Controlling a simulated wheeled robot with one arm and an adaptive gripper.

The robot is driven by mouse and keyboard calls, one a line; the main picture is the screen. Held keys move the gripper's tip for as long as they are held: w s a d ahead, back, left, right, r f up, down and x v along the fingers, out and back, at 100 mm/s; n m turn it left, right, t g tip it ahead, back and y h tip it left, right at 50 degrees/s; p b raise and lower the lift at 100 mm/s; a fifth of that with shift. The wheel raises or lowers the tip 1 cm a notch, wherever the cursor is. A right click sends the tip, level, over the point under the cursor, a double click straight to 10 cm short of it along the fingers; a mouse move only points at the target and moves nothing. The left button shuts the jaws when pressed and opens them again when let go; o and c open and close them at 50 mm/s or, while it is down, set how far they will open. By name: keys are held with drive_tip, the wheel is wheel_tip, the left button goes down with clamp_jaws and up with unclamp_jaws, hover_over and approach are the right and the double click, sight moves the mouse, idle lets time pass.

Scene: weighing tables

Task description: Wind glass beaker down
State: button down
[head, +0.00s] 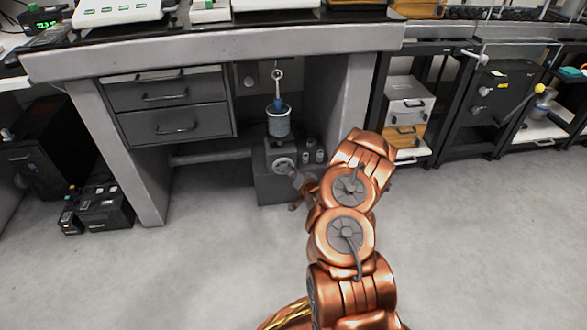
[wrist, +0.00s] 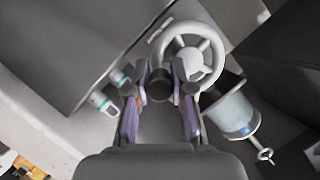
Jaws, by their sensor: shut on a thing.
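The glass beaker (head: 278,123) stands upright on a grey lifting unit (head: 270,188) under the table. A blue object (head: 277,103) hangs into it below a ringed hook (head: 278,75). The beaker also shows in the wrist view (wrist: 232,112), right of the handwheel. The spoked handwheel (head: 284,164) is on the unit's front; in the wrist view it (wrist: 207,45) lies just ahead of my fingers. My gripper (wrist: 160,80) is shut on the wheel's dark handle (wrist: 160,86). In the head view my gripper (head: 298,186) is small and partly hidden by my arm.
The grey table (head: 210,45) spans overhead, with a drawer block (head: 165,105) left of the beaker and a table leg (head: 350,95) on the right. Knobs (head: 309,150) sit beside the handwheel. Open floor (head: 200,260) lies in front.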

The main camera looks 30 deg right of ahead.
sight(287, 161)
wheel_tip(287, 161, up, 2)
drive_tip(key=n+p, duration=0.1)
drive_tip(key=p, duration=0.2)
drive_tip(key=n+g+h+p, duration=0.1)
drive_tip(key=p, duration=0.2)
drive_tip(key=n+h+p, duration=0.1)
drive_tip(key=n+p, duration=0.1)
drive_tip(key=p, duration=0.1)
drive_tip(key=shift+a+r+p, duration=0.1)
drive_tip(key=shift+r+p, duration=0.15)
drive_tip(key=shift+p, duration=0.15)
drive_tip(key=n+p, duration=0.1)
drive_tip(key=p, duration=0.1)
drive_tip(key=r+n+g+h+p, duration=0.1)
drive_tip(key=p, duration=0.2)
drive_tip(key=shift+w+a+h, duration=0.15)
drive_tip(key=shift+h, duration=0.15)
drive_tip(key=shift+a+n+p, duration=0.1)
drive_tip(key=shift+n+p, duration=0.4)
drive_tip(key=shift+p, duration=0.1)
drive_tip(key=shift+w+a+r+n+g+h+p, duration=0.15)
drive_tip(key=shift+a+n+h+p, duration=0.25)
drive_tip(key=shift+n+h, duration=0.65)
drive_tip(key=shift+w+a+r+n+g+h+p, duration=0.15)
drive_tip(key=shift+a+n+h+p, duration=0.4)
drive_tip(key=shift+n, duration=0.8)
drive_tip(key=shift+w+a+r+n+h+p, duration=0.2)
drive_tip(key=shift+n+h+p, duration=0.1)
drive_tip(key=shift+n+h, duration=0.8)
